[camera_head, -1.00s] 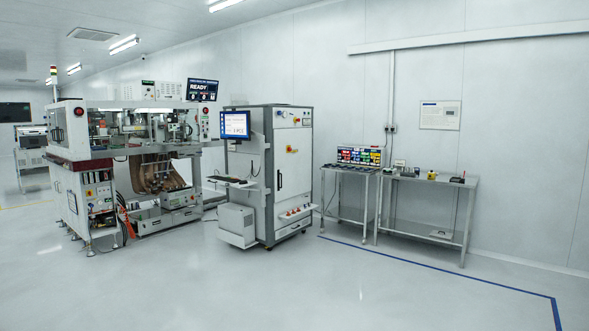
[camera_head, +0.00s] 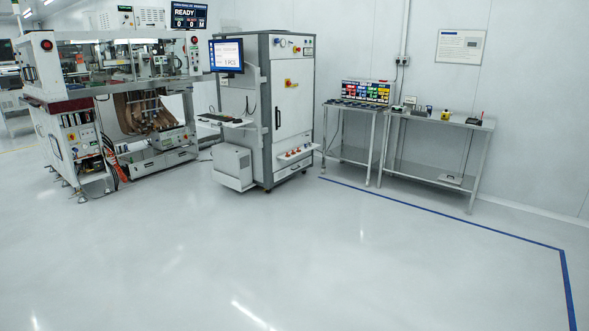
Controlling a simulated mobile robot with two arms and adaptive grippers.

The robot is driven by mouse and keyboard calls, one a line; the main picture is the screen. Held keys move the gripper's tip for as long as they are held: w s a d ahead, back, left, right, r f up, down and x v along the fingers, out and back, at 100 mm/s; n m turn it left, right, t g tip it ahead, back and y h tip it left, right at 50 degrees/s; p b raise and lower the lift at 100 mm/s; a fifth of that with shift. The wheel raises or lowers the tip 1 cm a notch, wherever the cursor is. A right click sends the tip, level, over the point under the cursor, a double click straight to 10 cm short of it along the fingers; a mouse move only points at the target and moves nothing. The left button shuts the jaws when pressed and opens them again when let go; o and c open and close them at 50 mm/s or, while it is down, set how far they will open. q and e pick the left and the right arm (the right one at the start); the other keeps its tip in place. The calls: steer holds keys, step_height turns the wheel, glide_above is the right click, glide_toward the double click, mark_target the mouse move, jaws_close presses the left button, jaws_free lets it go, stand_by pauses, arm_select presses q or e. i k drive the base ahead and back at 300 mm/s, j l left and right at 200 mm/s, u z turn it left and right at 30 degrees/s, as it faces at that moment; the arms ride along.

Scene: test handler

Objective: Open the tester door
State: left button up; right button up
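The tester (camera_head: 262,105) is a tall grey and white cabinet near the middle of the head view, some distance ahead across the floor. Its white front door (camera_head: 293,115) faces right and looks shut. A dark vertical handle (camera_head: 278,118) sits at the door's left side. A monitor (camera_head: 227,55) and a keyboard shelf (camera_head: 224,121) are on the tester's left side. Neither of my grippers is in view.
A large open-framed machine (camera_head: 120,90) with a READY screen (camera_head: 189,17) stands on the left. Two metal tables (camera_head: 440,121) (camera_head: 352,105) stand along the wall on the right. Blue floor tape (camera_head: 450,215) runs in front of them. The floor ahead is clear.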

mark_target(292, 109)
steer(key=i, duration=3.3)
